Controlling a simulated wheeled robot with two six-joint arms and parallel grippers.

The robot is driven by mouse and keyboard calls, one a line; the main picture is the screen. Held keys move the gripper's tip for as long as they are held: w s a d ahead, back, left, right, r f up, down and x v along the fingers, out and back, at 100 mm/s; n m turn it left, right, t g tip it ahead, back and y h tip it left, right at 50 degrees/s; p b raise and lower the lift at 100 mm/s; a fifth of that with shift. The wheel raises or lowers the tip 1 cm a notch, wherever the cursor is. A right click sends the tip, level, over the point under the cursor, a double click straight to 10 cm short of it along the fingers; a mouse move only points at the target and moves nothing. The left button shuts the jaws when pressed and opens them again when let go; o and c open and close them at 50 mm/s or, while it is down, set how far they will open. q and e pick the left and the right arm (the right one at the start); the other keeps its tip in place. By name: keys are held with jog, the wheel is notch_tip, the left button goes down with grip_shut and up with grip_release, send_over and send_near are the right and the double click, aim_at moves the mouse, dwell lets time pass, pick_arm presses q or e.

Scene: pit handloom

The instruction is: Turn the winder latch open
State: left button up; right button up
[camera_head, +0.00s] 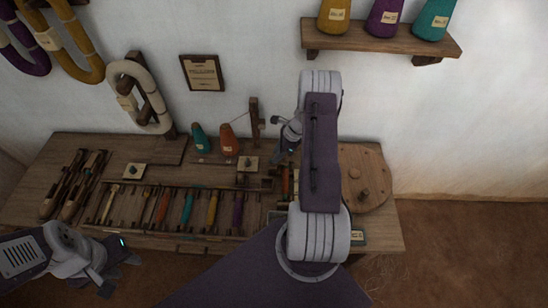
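A wooden post (255,122) with a crosspiece stands at the back of the bench, and a thread runs to it from an orange cone (228,140). A round wooden disc (362,172) with a knob lies at the bench's right end. I cannot tell which part is the winder latch; it may be hidden behind my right arm. My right gripper (277,140) is just right of the post, and its fingers are too small and partly hidden to read. My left gripper (126,275) is open and empty, in front of the bench's left front edge.
The bench (75,150) holds a rack with several coloured bobbins (187,207), wooden shuttles (78,185) and a teal cone (200,138). Yarn hanks (145,92) hang on the wall. A shelf (385,40) with cones is at upper right. Floor (470,250) at right is clear.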

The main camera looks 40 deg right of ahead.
jog(key=x, duration=0.3)
jog(key=shift+f, duration=0.1)
jog(key=shift+c, duration=0.3)
grip_shut()
